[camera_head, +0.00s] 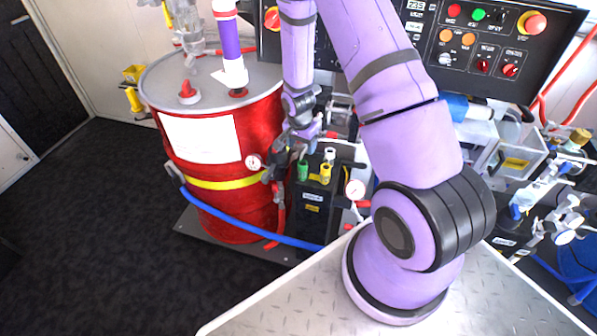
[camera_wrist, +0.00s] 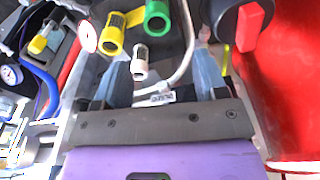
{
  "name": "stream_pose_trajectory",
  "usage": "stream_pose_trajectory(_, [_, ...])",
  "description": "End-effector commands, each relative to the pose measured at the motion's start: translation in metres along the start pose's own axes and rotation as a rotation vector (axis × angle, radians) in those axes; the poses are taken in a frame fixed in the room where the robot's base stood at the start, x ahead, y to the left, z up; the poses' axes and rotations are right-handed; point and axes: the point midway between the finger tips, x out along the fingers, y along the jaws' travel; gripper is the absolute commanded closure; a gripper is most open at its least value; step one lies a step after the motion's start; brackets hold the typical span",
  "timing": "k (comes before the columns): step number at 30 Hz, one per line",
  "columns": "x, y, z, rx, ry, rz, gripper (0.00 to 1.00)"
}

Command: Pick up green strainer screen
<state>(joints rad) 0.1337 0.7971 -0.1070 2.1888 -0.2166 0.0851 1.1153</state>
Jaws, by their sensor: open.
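The green strainer screen (camera_head: 303,170) is a small upright cylinder on top of a dark box beside the red drum. In the wrist view the green screen (camera_wrist: 157,18) shows at the top edge, with a hollow end, beyond the fingertips. A yellow cylinder (camera_head: 325,173) and a white one (camera_head: 329,154) stand beside it; the yellow (camera_wrist: 112,35) and white (camera_wrist: 140,62) ones also show in the wrist view. In the wrist view my gripper (camera_wrist: 163,72) is open, with nothing visibly held.
The red drum (camera_head: 222,205) stands close to my gripper on the left. A pressure gauge (camera_head: 354,189) is right of the cylinders. The black control panel (camera_head: 480,45) is behind. A blue hose (camera_head: 240,228) runs low in front. Dark floor at left is clear.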

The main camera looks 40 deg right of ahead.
Motion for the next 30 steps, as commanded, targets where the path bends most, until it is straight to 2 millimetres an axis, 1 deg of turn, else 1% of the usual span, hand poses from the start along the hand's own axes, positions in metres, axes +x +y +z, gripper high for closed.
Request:
stream_pose_trajectory(1, [0.008,0.001,0.001,-0.001,-0.002,0.003,0.34])
stream_pose_trajectory(6, [0.030,0.000,0.001,0.000,-0.001,0.002,0.34])
stream_pose_trajectory(9, [0.038,0.001,0.001,-0.002,-0.001,0.001,0.34])
stream_pose_trajectory(14, [0.044,0.000,0.001,-0.001,0.000,0.000,0.34])
stream_pose_trajectory(17, [0.054,0.002,0.004,-0.002,-0.002,0.003,0.34])
stream_pose_trajectory(21, [0.073,0.003,0.008,-0.003,-0.002,0.002,0.34])
stream_pose_trajectory(24, [0.084,0.003,0.007,-0.002,-0.001,0.001,0.34])
stream_pose_trajectory(27, [0.091,0.003,0.007,-0.002,-0.001,0.001,0.34])
stream_pose_trajectory(30, [0.093,0.002,0.007,-0.001,0.000,0.000,0.34])
